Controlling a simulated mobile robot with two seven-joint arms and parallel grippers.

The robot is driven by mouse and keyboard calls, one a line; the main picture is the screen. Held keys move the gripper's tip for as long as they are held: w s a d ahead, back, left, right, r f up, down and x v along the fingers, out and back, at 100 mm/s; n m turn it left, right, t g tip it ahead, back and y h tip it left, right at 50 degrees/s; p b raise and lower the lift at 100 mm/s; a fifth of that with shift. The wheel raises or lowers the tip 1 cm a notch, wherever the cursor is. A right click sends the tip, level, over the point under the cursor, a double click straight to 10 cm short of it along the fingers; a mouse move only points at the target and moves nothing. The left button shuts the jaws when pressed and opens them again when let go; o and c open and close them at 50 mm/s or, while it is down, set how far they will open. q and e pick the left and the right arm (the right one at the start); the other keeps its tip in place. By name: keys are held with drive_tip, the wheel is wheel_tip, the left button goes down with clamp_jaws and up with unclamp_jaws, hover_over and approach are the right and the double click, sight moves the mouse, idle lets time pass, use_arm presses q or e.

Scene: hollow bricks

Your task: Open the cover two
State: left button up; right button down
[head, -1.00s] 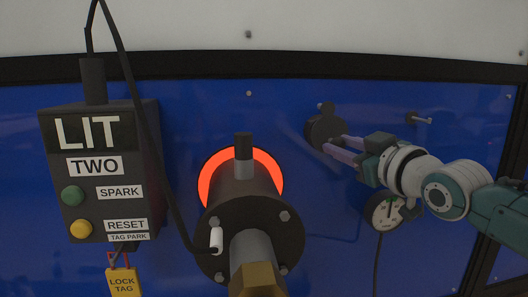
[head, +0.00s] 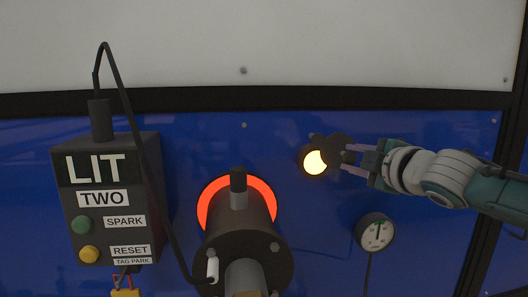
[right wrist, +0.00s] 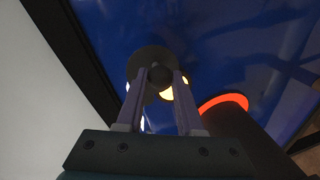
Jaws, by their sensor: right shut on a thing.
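The cover (head: 340,146) is a small dark round flap on the blue wall, right of the burner with the red-orange ring. It is swung to the right, and a glowing yellow-orange sight hole (head: 315,162) shows beside it. My right gripper (head: 352,158) comes in from the right and is shut on the cover's knob. In the right wrist view, the fingers (right wrist: 160,80) are on either side of the knob in front of the dark disc (right wrist: 150,58), with the glow partly hidden behind them. My left gripper is not in view.
A dark control box (head: 112,200) reading LIT and TWO stands at the left, with a black cable to the burner (head: 245,240). The burner juts out in the lower middle. A round gauge (head: 376,233) hangs below my right gripper.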

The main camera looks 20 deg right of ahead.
drive_tip(key=shift+d+r+n+g+h+p, duration=0.1)
drive_tip(key=shift+r+n+h+p, duration=0.2)
drive_tip(key=shift+r+n+p, duration=0.6)
drive_tip(key=shift+d+r+n+g+h+p, duration=0.1)
drive_tip(key=shift+r+n+h+p, duration=0.35)
drive_tip(key=shift+n, duration=0.7)
drive_tip(key=shift+d+r+n+g+h+p, duration=0.1)
drive_tip(key=shift+r+n+h+p, duration=0.05)
drive_tip(key=shift+r+n+p, duration=0.7)
drive_tip(key=shift+a+f+n, duration=0.1)
drive_tip(key=shift+f+n, duration=0.05)
drive_tip(key=shift+n, duration=0.15)
drive_tip(key=c, duration=0.5)
unclamp_jaws()
drive_tip(key=shift+c, duration=0.2)
drive_tip(key=shift+s, duration=0.15)
approach(347, 137)
drive_tip(key=v, duration=0.5)
drive_tip(key=shift+a+f, duration=0.1)
drive_tip(key=shift+a, duration=0.05)
